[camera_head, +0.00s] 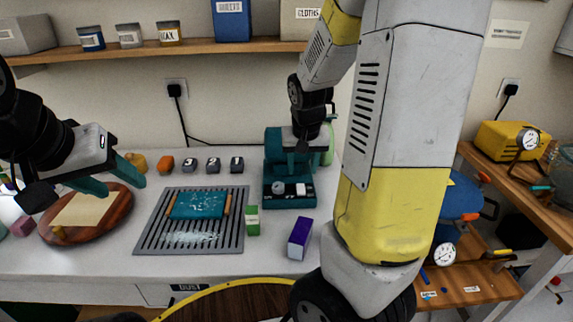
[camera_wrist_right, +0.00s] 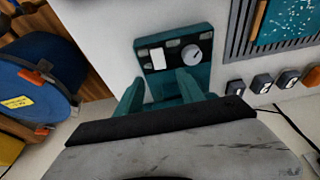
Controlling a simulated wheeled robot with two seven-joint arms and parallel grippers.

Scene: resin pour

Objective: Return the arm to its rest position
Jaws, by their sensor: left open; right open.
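My left gripper (camera_head: 122,188) is open and empty, its teal fingers apart, above the right edge of a round wooden board (camera_head: 122,207) at the left of the table. My right arm crosses the head view from the top and right. My right gripper (camera_head: 300,150) is at the back of the table, by a teal machine (camera_head: 290,200) with a knob and a white button. In the right wrist view its teal fingers (camera_wrist_right: 158,92) are apart, with the machine's panel (camera_wrist_right: 180,50) beyond them. Nothing shows held between them. Whether they touch the machine is unclear.
A grey slatted rack (camera_head: 145,240) holds a teal tray (camera_head: 197,206). A green block (camera_head: 252,221) and a purple box (camera_head: 300,238) stand right of it. Several small numbered blocks (camera_head: 212,165) line the back. A shelf (camera_head: 200,47) runs above. A wooden side bench (camera_head: 470,280) stands right.

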